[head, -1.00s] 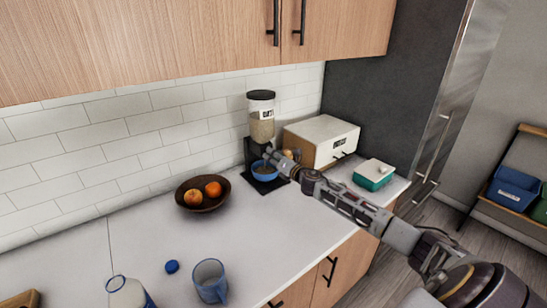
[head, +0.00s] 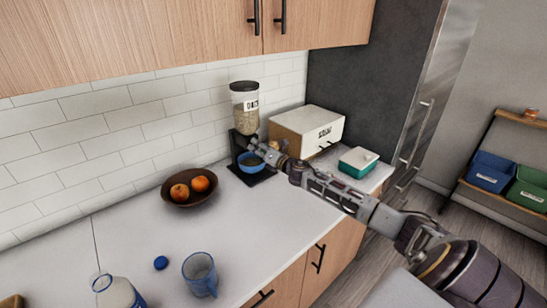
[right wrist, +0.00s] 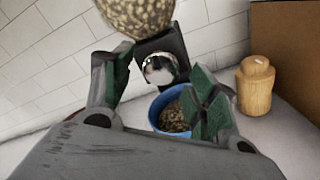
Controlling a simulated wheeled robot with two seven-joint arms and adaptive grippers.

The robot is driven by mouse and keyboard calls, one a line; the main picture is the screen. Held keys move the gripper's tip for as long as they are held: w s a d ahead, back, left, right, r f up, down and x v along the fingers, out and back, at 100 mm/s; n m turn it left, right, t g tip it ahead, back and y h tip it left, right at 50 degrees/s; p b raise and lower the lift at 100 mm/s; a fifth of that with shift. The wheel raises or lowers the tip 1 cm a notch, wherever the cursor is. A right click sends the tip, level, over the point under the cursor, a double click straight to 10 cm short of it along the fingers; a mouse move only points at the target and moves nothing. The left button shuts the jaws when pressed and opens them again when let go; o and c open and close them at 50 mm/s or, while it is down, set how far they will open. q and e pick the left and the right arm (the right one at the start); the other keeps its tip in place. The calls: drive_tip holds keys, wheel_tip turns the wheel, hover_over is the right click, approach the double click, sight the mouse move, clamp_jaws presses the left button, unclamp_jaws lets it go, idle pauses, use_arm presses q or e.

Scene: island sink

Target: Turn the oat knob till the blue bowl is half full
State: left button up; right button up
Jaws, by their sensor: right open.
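The oat dispenser (head: 244,103) stands against the tiled wall, its clear hopper holding oats and its base black. Its round silver knob (right wrist: 159,70) shows between my fingers in the right wrist view. The blue bowl (head: 250,160) sits on the base below the outlet; in the right wrist view the bowl (right wrist: 157,108) has oats (right wrist: 174,118) in it, partly hidden by my right finger, so their exact level is unclear. My right gripper (right wrist: 158,64) is open, with one finger on each side of the knob; contact is not clear. My left gripper is not in view.
A white-fronted bread box (head: 318,133) and a teal container (head: 357,166) stand right of the dispenser. A wooden jar (right wrist: 255,85) is close right of my gripper.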

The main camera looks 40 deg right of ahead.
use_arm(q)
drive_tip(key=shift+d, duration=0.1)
use_arm(e)
drive_tip(key=s+d, duration=0.1)
drive_tip(key=s, duration=1)
drive_tip(key=shift+s, duration=0.3)
idle(0.8)
idle(0.7)
